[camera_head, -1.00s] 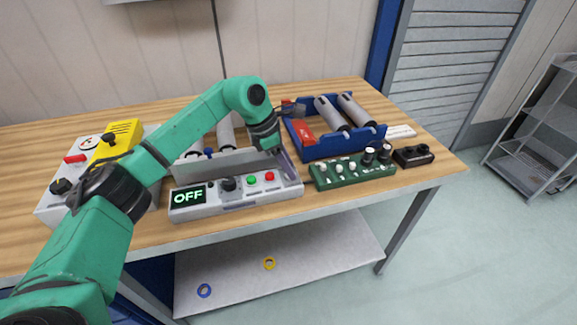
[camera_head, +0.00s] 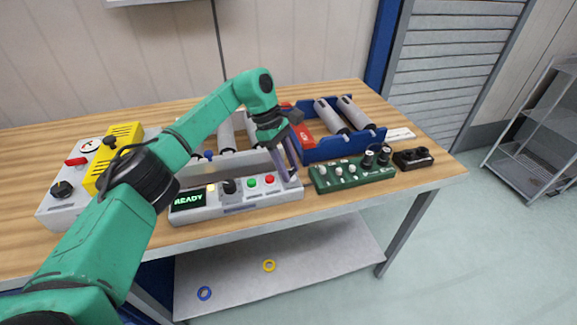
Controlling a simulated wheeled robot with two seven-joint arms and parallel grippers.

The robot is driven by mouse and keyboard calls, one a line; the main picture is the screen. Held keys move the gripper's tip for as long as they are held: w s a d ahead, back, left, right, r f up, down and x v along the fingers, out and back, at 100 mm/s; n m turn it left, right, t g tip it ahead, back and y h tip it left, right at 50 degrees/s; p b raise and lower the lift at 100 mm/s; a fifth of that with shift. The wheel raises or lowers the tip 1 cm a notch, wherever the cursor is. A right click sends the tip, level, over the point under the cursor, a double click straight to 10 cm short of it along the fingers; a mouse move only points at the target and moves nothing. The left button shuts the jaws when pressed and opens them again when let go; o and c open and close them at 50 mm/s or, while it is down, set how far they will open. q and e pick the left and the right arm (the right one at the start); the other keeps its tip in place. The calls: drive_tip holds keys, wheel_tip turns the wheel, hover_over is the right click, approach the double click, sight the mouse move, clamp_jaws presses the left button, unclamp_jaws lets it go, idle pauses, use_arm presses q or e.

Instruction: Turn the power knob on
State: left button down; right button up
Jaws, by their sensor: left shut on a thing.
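A light grey control panel (camera_head: 240,208) sits near the table's front edge. A black knob (camera_head: 229,187) stands upright right of the display, followed by a green button (camera_head: 252,182) and a red button (camera_head: 269,180). My left gripper (camera_head: 291,177) reaches down to the panel's right end, apart from the black knob. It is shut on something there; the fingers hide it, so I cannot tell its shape. My right gripper is not in view.
Left stands a grey box (camera_head: 62,210) with a yellow block (camera_head: 122,140). Behind the panel are grey cylinders (camera_head: 225,134) and a blue tray (camera_head: 347,149). The table front is narrow.

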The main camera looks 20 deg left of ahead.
use_arm(q)
drive_tip(key=shift+w+r, duration=0.1)
drive_tip(key=shift+r, duration=0.05)
drive_tip(key=shift+c, duration=2.2)
unclamp_jaws()
drive_tip(key=p+v, duration=0.1)
drive_tip(key=v, duration=1.3)
drive_tip(key=shift+a, duration=0.25)
drive_tip(key=shift+r, duration=0.15)
